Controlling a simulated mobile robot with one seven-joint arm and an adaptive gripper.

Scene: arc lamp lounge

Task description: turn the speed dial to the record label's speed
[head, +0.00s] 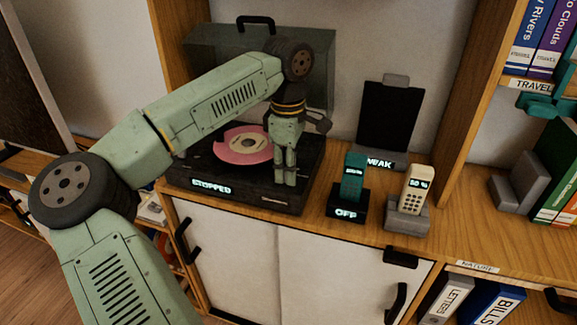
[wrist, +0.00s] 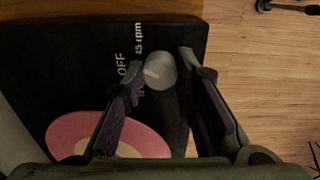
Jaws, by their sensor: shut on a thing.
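The turntable (head: 190,172) is a dark box on the wooden cabinet, and its front display reads "STOPPED". A pink record (head: 243,146) with a pale centre label lies on it; no speed is readable there. In the wrist view the pink record (wrist: 110,133) is partly behind a finger. The round grey speed dial (wrist: 161,73) has a pale mark toward the picture's left, near "OFF". "45 rpm" is printed beside it; another marking is mostly hidden by the left finger. My gripper (head: 285,181) points down at the turntable's right front, shut on the dial, which my fingers hide in the head view.
Right of the turntable stand a small device reading "OFF" (head: 347,205), a cream phone (head: 411,195) on a grey base and a dark panel (head: 385,118). A clear lid (head: 225,60) stands raised behind. Shelves with books (head: 525,45) are at the right.

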